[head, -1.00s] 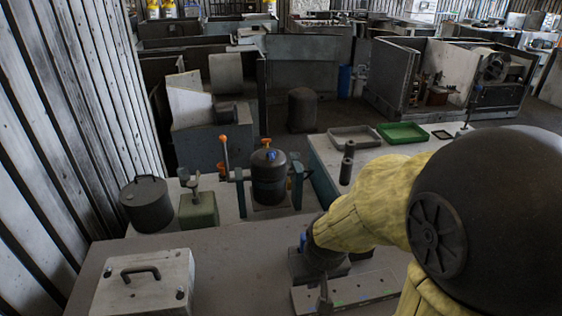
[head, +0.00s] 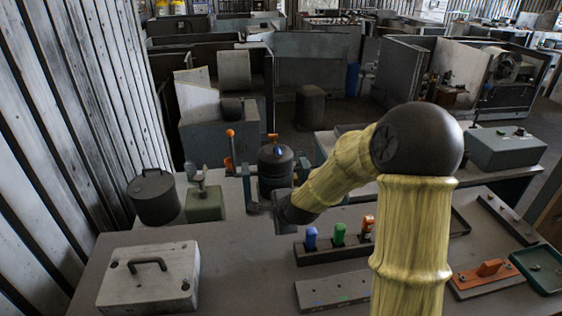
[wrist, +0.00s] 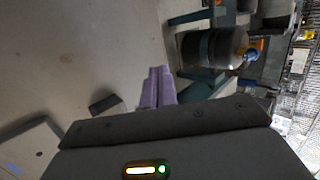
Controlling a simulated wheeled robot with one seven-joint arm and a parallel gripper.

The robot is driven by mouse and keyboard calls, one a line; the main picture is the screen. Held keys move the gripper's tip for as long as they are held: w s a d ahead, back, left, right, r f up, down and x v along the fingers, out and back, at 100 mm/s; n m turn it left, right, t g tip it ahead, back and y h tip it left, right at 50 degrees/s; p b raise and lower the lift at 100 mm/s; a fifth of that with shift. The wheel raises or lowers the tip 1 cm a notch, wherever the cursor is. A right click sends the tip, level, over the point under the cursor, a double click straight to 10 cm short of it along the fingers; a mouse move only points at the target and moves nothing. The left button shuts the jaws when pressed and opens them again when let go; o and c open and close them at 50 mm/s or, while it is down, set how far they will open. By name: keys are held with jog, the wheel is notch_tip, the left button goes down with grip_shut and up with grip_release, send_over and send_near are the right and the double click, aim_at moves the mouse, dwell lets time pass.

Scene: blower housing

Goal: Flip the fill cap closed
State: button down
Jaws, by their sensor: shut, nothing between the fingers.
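A dark round tank (head: 275,172) stands at the back of the bench, with a small blue part (head: 278,152) and an orange part (head: 272,137) on top. I cannot tell for sure which of these is the fill cap or how it is tilted. The wrist view shows the tank (wrist: 205,48) sideways, its blue part (wrist: 249,54) at the right end beside a yellow-orange part. My gripper (wrist: 155,72) is shut and empty, its pale purple fingers together, apart from the tank. In the head view my wrist is just in front of the tank, hiding its lower right side.
An orange-topped lever (head: 230,147) stands left of the tank. A green block (head: 205,205) and a dark lidded pot (head: 153,200) stand farther left. A white box with a handle (head: 150,285) is front left. A rack with coloured pieces (head: 325,250) lies under my arm.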

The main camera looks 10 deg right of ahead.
jog(key=w+d+r+m+t+h, duration=0.1)
jog(key=w+d+m+t, duration=0.1)
jog(key=w+m, duration=0.4)
jog(key=w+d+r+m+t+h, duration=0.1)
jog(key=w+d+m, duration=0.3)
jog(key=m, duration=0.9)
jog(key=w+r+t, duration=0.1)
jog(key=w, duration=0.2)
jog(key=shift+t, duration=0.3)
jog(key=p, duration=0.4)
send_near(278, 153)
jog(key=w+f, duration=0.4)
jog(key=f, duration=0.1)
jog(key=shift+w+d+r+p, duration=0.1)
jog(key=shift+w+p, duration=0.1)
jog(key=shift+w, duration=0.1)
jog(key=shift+w+d+r+p, duration=0.1)
jog(key=shift+w+p, duration=0.05)
jog(key=shift+w, duration=0.2)
jog(key=shift+d+r, duration=0.1)
jog(key=shift+d, duration=0.05)
